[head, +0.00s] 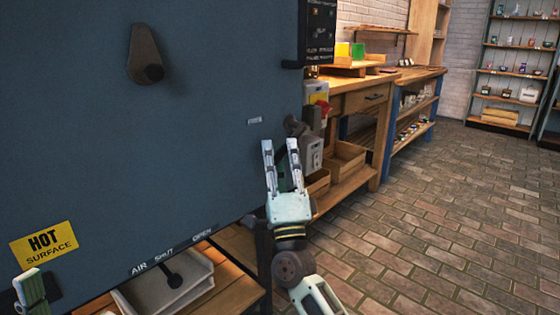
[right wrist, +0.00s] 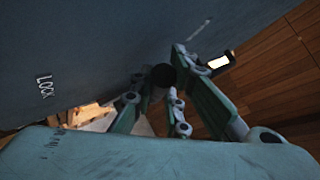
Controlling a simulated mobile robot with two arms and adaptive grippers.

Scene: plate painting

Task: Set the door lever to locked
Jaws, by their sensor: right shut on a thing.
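The door lever (head: 293,125) is dark and sits at the right edge of the large blue door (head: 200,130) in the head view; much of it is hidden behind my right gripper. My right gripper (head: 281,146) is at the lever, fingers pointing up. In the right wrist view, the lever's dark round end (right wrist: 162,76) lies between the fingers, and the gripper is shut on it. A "LOCK" marking (right wrist: 45,86) is on the door surface, left of the fingers. Part of my left gripper (head: 30,288) shows at the lower left; its jaw state is unclear.
A yellow "HOT SURFACE" sign (head: 44,243) and a dark pivoted cover (head: 144,54) are on the door. Below are "AIR SHUT OPEN" markings and a black knob (head: 173,281). A wooden workbench (head: 362,97) stands behind to the right. The brick floor (head: 450,210) at right is clear.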

